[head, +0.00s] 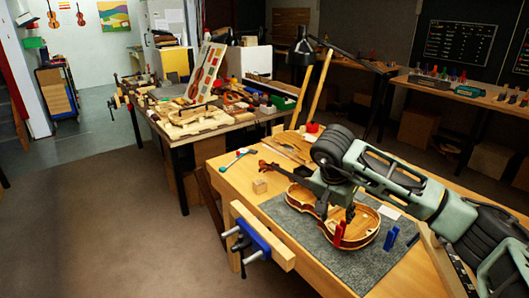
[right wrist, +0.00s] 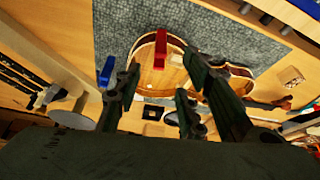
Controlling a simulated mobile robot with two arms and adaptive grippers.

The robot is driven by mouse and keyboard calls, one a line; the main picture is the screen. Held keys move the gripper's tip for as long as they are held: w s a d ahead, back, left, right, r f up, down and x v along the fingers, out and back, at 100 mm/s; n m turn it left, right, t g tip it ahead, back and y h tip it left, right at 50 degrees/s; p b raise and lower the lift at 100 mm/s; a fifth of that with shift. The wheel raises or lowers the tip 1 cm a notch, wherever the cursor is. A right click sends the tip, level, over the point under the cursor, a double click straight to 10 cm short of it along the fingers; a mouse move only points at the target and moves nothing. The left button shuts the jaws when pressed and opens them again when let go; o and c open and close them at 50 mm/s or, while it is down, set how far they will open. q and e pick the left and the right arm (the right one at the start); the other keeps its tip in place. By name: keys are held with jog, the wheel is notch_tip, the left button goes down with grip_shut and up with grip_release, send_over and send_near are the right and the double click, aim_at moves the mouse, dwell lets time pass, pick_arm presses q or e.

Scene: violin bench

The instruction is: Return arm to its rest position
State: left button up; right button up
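My right arm (head: 420,198) reaches in from the right over the bench in the head view. Its gripper (head: 337,212) points down over an open violin body (head: 366,222) on a grey mat. In the right wrist view the fingers (right wrist: 162,78) stand wide apart with nothing held between them. A red clamp (head: 340,234) stands at the violin's edge just below the gripper; it also shows beyond the fingertips in the right wrist view (right wrist: 160,48). A gap between fingers and clamp seems to show, but its size is unclear. My left gripper is not in view.
Blue clamps (head: 391,238) stand on the grey mat (head: 357,268) right of the violin. A black lamp (head: 300,52) rises behind. Open floor lies left.

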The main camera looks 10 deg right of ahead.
jog(key=a+f+m+t+y, duration=0.1)
jog(key=a+f+m+y, duration=0.85)
jog(key=a, duration=0.45)
jog(key=a+f+m+t+y, duration=0.1)
jog(key=a+f+m+y, duration=0.8)
jog(key=a, duration=0.5)
jog(key=s+d+f+m+t+h, duration=0.2)
jog(key=d+f+m+t+h, duration=0.25)
jog(key=f+m, duration=0.65)
jog(key=s+d+f+m+t+h, duration=0.2)
jog(key=d+f+m+t+h, duration=0.3)
jog(key=f+m, duration=0.55)
jog(key=s+d+f+m+g+h, duration=0.2)
jog(key=s+d+f+m+g, duration=0.15)
jog(key=s+f, duration=0.25)
jog(key=s+d+f+m+g+h, duration=0.1)
jog(key=s+d+f+m+g, duration=0.15)
jog(key=s+f+m, duration=0.35)
jog(key=s+f+m+g, duration=0.2)
jog(key=s+f+m, duration=0.1)
jog(key=s, duration=0.8)
jog(key=s+d+f+m+g+h, duration=0.1)
jog(key=s+f, duration=0.4)
jog(key=s, duration=0.6)
jog(key=s+d+f+m+g+h, duration=0.1)
jog(key=s+f+m+g, duration=0.3)
jog(key=s, duration=0.8)
jog(key=shift+m, duration=0.45)
